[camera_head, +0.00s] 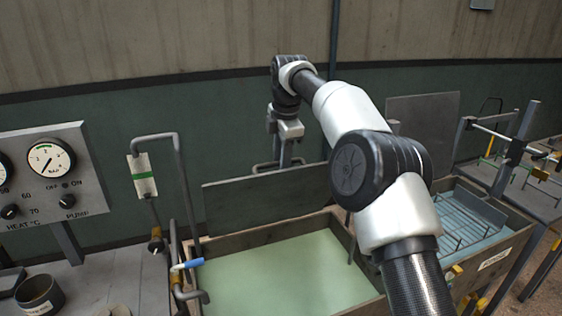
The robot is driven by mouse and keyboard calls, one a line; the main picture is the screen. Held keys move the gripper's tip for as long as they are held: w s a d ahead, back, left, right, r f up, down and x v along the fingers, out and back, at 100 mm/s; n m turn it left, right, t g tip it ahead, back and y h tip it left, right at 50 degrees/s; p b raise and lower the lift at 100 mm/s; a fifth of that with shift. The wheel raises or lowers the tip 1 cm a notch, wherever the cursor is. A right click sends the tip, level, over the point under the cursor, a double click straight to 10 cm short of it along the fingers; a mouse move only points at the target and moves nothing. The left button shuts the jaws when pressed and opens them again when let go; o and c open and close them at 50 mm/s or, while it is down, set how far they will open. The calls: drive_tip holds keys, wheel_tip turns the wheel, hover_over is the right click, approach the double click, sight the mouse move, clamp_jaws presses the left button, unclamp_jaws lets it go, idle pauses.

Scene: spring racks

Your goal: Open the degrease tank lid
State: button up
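A tank (268,236) holding pale green liquid stands in the middle foreground, and its top is uncovered. I cannot read a label on it. A flat dark grey lid (250,200) stands up along its back edge, tilted nearly upright. A grey bar handle (262,167) shows at the lid's top edge. My gripper (285,160) points down at this handle from above, at or very close to it. The fingers are small and partly merge with the handle, so I cannot tell whether they are open or shut. My arm hides the lid's right end and part of the tank's right side.
A second tank (517,246) with bluish liquid and a wire rack (470,222) stands at right, its grey lid (425,117) upright behind. A bent pipe (181,165) with a blue-handled valve rises at left. A gauge panel (62,185) stands far left.

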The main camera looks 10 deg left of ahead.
wheel_tip(320, 180, up, 7)
drive_tip(key=s, duration=0.1)
drive_tip(key=shift+s+d+r, duration=0.15)
drive_tip(key=shift+d, duration=0.25)
drive_tip(key=c, duration=0.5)
drive_tip(key=shift+w+d+m, duration=0.15)
drive_tip(key=shift+w+m, duration=0.15)
clamp_jaws()
drive_tip(key=d+f+m+t+b, duration=0.2)
drive_tip(key=d+m+t+b, duration=0.3)
drive_tip(key=d+m, duration=0.6)
drive_tip(key=m+t+y+b, duration=0.6)
drive_tip(key=t+y+b, duration=0.6)
drive_tip(key=t, duration=0.1)
approach(305, 169)
drive_tip(key=p+x, duration=0.3)
drive_tip(key=x, duration=0.3)
drive_tip(key=shift+w+a, duration=0.15)
drive_tip(key=shift+w, duration=0.05)
